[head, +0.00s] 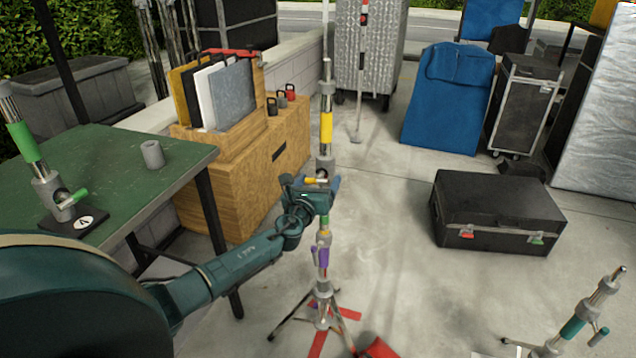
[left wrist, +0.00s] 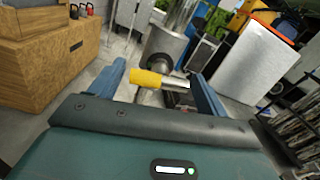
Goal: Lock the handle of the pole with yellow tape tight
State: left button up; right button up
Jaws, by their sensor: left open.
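The pole with yellow tape (head: 326,128) stands upright on a tripod base in the middle of the head view. Its yellow-tipped handle (head: 311,181) sticks out to the left from the grey collar below the tape. My left gripper (head: 318,190) is at this collar, partly hiding the pole. In the left wrist view the blue fingers (left wrist: 158,88) are apart, with the yellow handle (left wrist: 150,78) in the gap between them. I cannot tell whether either finger touches it. My right gripper is not in view.
Lower on the same stand is a purple handle (head: 322,257). A green table (head: 110,165) with a green-taped pole (head: 22,140) is at the left. A wooden crate (head: 240,175) stands behind my arm. A black case (head: 495,208) and a teal-taped stand (head: 573,327) are at the right.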

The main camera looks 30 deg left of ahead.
pick_arm(q)
jog(key=shift+s, duration=0.1)
jog(key=p+v, duration=0.1)
jog(key=v, duration=1.2)
jog(key=shift+p, duration=0.4)
